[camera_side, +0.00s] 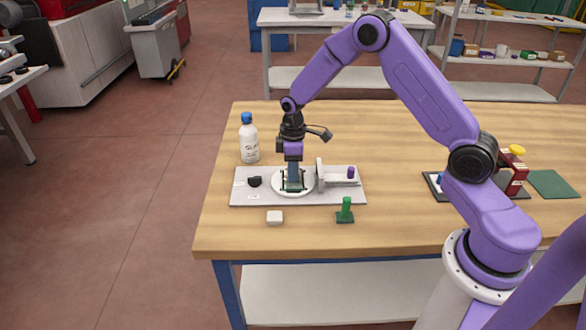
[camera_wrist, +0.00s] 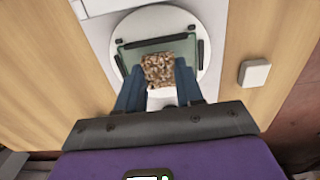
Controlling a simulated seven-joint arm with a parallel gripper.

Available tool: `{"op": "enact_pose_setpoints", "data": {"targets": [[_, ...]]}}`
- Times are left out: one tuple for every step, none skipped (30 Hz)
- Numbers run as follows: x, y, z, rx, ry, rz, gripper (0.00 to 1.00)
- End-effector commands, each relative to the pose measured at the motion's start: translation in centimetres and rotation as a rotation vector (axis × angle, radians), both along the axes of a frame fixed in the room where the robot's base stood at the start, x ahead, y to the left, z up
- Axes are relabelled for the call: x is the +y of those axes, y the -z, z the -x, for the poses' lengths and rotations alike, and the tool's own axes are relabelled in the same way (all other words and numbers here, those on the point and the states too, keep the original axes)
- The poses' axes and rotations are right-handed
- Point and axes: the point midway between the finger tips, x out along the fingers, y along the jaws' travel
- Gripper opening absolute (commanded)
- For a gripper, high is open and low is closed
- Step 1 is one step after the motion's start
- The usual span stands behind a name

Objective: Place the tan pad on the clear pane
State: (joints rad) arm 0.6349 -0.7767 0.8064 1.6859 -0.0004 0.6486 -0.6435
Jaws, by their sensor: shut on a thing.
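My gripper (camera_wrist: 159,76) is shut on the tan pad (camera_wrist: 159,69), a brown speckled square block between the fingertips in the wrist view. The clear pane (camera_wrist: 132,56) is a greenish glass plate lying on a white round disc (camera_wrist: 164,15) behind and around the pad in that view. Dark clips stand at the pane's sides. In the side view my gripper (camera_side: 292,178) points straight down over the disc (camera_side: 277,187). The pad is hidden there by the fingers. I cannot tell whether the pad touches the pane.
The disc sits on a grey base plate (camera_side: 240,195) with an upright bracket (camera_side: 320,175) close right of my gripper and a black knob (camera_side: 255,181) at left. A white bottle (camera_side: 249,143) stands behind. A white block (camera_side: 275,217) and green stand (camera_side: 345,211) are in front.

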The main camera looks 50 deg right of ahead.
Motion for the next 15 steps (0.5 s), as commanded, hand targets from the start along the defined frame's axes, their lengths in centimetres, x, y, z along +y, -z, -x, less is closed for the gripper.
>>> {"op": "enact_pose_setpoints", "data": {"targets": [[0.0, 0.22, 0.01, 0.001, 0.0, 0.001, 0.04], [0.0, 0.26, 0.01, 0.0, 0.0, 0.0, 0.04], [0.01, 0.26, 0.01, 0.0, 0.0, 0.0, 0.04], [0.01, 0.24, -0.01, 0.0, 0.0, 0.0, 0.04], [0.01, 0.23, 0.0, 0.0, 0.0, 0.0, 0.04], [0.01, 0.22, 0.0, 0.0, 0.0, 0.0, 0.04], [0.01, 0.22, 0.0, -0.001, 0.0, -0.001, 0.04], [0.01, 0.22, 0.0, 0.0, 0.0, 0.0, 0.04], [0.02, 0.25, 0.01, 0.0, 0.0, 0.0, 0.04], [0.03, 0.32, 0.01, 0.0, 0.0, 0.0, 0.04], [0.03, 0.39, 0.01, 0.0, 0.0, 0.0, 0.04], [0.03, 0.5, 0.01, 0.0, 0.0, 0.0, 0.04], [0.04, 0.58, 0.02, 0.0, 0.0, 0.0, 0.04], [0.04, 0.53, -0.01, -0.001, 0.0, -0.001, 0.46], [0.04, 0.52, -0.01, -0.001, 0.0, -0.001, 0.59]]}}
